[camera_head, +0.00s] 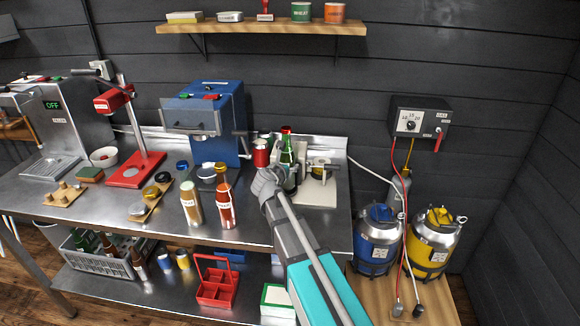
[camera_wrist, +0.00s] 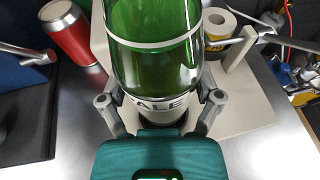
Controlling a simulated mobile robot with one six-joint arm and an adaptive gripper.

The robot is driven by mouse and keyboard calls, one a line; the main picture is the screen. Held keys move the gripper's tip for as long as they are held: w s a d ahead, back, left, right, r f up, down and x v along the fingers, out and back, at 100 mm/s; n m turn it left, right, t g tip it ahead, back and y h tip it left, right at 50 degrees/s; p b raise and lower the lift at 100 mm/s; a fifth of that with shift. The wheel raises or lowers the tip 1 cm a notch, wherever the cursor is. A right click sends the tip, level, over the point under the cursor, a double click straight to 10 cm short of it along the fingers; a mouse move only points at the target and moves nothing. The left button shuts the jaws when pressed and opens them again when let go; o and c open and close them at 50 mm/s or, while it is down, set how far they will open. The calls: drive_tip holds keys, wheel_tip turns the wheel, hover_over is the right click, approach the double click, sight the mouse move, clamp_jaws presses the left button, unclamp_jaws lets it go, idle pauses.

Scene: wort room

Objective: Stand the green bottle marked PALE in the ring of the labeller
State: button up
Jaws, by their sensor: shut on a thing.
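The green bottle marked PALE (camera_head: 287,155) stands roughly upright in my gripper at the right end of the bench, its red top uppermost. In the wrist view the green bottle (camera_wrist: 152,50) fills the middle, its pale label partly readable. My gripper (camera_wrist: 161,100) is shut on it low down, one finger on each side. The labeller (camera_head: 316,192) is a beige plate with a label roll, right beside and behind the bottle; it also shows in the wrist view (camera_wrist: 245,105). The labeller's ring cannot be made out, and the bottle's foot is hidden.
A red can (camera_head: 261,154) stands just left of the bottle; the blue machine (camera_head: 204,115) is farther left. Two bottles, cream-brown (camera_head: 191,204) and red-brown (camera_head: 225,205), stand at the bench front. A gauge box (camera_head: 418,123) hangs right, above blue and yellow kegs.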

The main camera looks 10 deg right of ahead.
drive_tip(key=shift+f+b, duration=1)
idle(1.7)
drive_tip(key=o, duration=1.1)
drive_tip(key=shift+r, duration=0.1)
drive_tip(key=shift+w+r+p, duration=0.1)
drive_tip(key=shift+r+p, duration=0.8)
drive_tip(key=shift+p, duration=0.1)
wheel_tip(320, 180, up, 7)
drive_tip(key=p, duration=0.7)
drive_tip(key=shift+r, duration=0.1)
drive_tip(key=shift+w+r+p, duration=0.1)
drive_tip(key=shift+r+p, duration=0.1)
drive_tip(key=shift+p, duration=0.1)
